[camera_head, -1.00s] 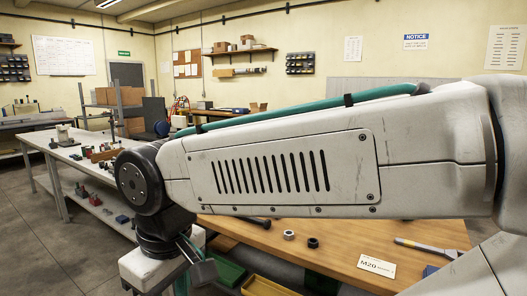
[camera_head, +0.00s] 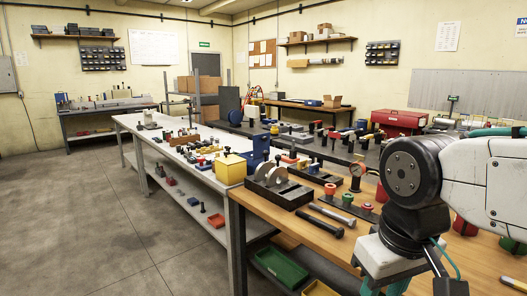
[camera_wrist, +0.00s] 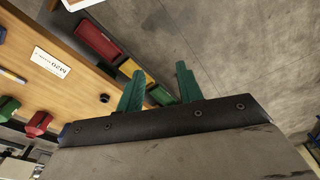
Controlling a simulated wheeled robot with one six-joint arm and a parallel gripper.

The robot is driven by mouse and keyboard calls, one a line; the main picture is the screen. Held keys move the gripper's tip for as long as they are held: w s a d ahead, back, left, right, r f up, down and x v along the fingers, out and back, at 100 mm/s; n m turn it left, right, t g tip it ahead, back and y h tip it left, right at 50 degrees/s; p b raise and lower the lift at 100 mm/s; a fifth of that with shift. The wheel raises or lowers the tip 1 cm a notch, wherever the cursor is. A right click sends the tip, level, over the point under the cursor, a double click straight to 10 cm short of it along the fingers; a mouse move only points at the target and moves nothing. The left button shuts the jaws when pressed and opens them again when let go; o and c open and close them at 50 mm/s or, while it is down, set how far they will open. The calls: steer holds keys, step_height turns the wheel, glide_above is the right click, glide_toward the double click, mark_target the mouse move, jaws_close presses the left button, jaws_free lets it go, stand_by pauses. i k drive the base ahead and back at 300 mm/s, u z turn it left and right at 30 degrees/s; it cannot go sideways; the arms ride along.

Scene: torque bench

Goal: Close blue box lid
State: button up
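My gripper (camera_wrist: 160,68) shows in the wrist view with its two green fingers apart and nothing between them. It is above the floor beside the wooden bench. In the head view my arm fills the right side, and the fingers are not clearly visible. No blue box with a lid can be made out for certain. A blue block-like object (camera_head: 258,150) stands at the near end of the long bench, behind a yellow box (camera_head: 231,168). A small blue item (camera_head: 332,103) lies on the back table. I cannot tell whether either has a lid.
The wooden bench (camera_head: 290,222) carries dark bolts (camera_head: 320,218), a grey disc fixture (camera_head: 277,186) and red and green knobs. A green tray (camera_head: 282,267) sits on the shelf below. A red toolbox (camera_head: 399,121) stands farther back. The floor (camera_head: 110,220) at left is clear.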

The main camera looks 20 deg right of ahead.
mark_target(261, 143)
steer(key=z, duration=0.25)
steer(key=i, duration=0.45)
steer(key=u, duration=1.15)
steer(key=i, duration=2.85)
steer(key=z, duration=1.4)
